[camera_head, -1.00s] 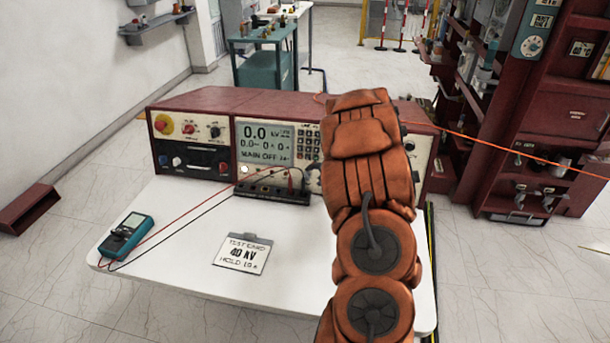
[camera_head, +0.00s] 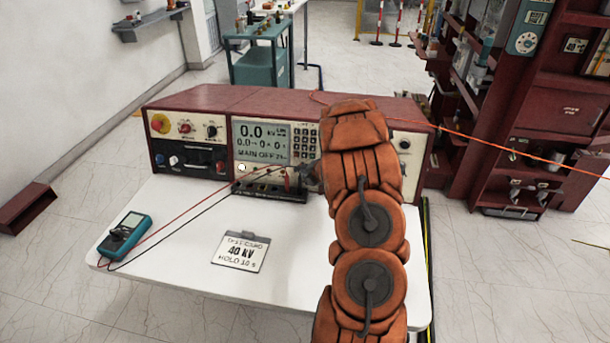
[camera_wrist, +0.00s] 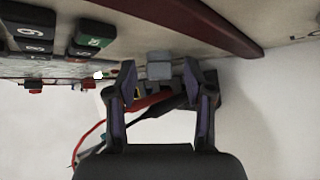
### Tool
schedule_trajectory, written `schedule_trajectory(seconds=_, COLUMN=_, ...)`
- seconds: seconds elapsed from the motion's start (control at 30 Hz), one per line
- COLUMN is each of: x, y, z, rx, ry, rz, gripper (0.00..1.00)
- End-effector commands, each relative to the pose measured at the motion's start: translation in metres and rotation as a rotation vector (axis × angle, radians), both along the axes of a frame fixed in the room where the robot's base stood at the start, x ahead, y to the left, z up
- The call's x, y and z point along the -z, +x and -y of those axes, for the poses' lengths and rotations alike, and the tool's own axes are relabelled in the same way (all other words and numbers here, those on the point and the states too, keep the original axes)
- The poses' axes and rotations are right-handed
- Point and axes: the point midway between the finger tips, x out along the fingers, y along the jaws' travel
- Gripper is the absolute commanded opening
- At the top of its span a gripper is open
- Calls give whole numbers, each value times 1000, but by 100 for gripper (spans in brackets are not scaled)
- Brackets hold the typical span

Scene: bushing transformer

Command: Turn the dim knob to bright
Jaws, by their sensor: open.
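A small grey knob-like block (camera_wrist: 159,66) stands out from the panel face in the wrist view, between my fingertips. No label on it is readable, so I cannot tell for certain that it is the dim knob. My gripper (camera_wrist: 160,82) is open, with one finger on each side of the block; contact is not clear. In the head view my gripper (camera_head: 303,178) is small and dark, low in front of the red test console (camera_head: 215,97), below its keypad. My orange arm hides the console's right part. The console display (camera_head: 262,139) reads 0.0 kV and MAIN OFF.
A black terminal strip (camera_head: 262,190) with red and black leads lies close below my gripper. A teal meter (camera_head: 124,236) and a 40 kV test card (camera_head: 241,250) lie on the white table (camera_head: 180,255). An orange cable (camera_head: 510,150) runs off to the right.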

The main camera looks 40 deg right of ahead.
Motion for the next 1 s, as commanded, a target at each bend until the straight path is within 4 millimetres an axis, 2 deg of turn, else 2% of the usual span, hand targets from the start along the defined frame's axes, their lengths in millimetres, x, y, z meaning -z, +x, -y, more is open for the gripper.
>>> schedule_trajectory(seconds=0.07, x=0, y=0, z=0, rx=0, ry=0, rz=0, gripper=51)
schedule_trajectory(seconds=0.57, x=0, y=0, z=0, rx=0, ry=0, rz=-1, gripper=0)
schedule_trajectory(seconds=1.0, x=6, y=-1, z=1, rx=17, ry=33, rz=48, gripper=0)
